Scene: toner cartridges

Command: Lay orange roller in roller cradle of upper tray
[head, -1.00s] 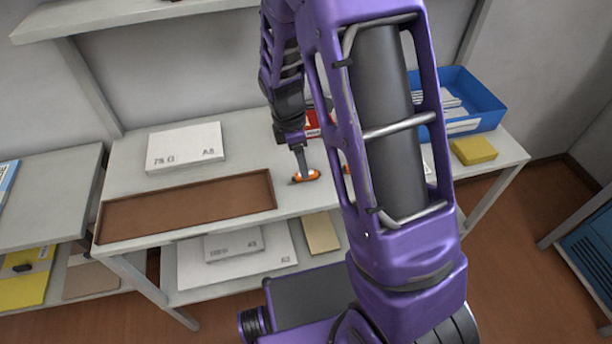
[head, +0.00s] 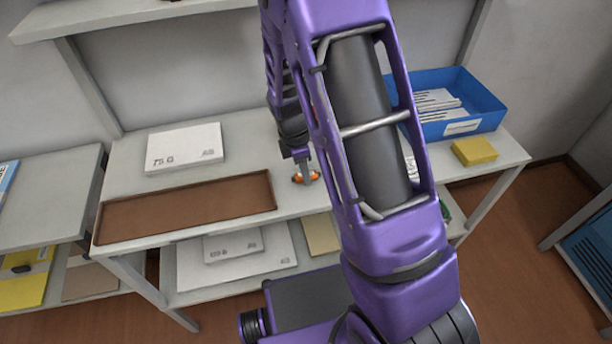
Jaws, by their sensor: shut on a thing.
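The orange roller (head: 298,179) is small and shows at the end of my gripper (head: 306,175). My gripper is shut on it, just at or above the pale table top; I cannot tell whether the roller touches the table. My gripper points down, to the right of the brown tray. The brown tray (head: 187,236) is shallow and rimmed and lies empty along the table's front edge. I cannot make out a roller cradle in it. Part of the table behind my arm is hidden.
A white paper pack (head: 184,147) lies behind the brown tray. A blue bin (head: 470,97) with papers and a yellow block (head: 474,151) stand at the right. More packs (head: 235,270) lie on the shelf below. Bare table (head: 250,140) shows between pack and gripper.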

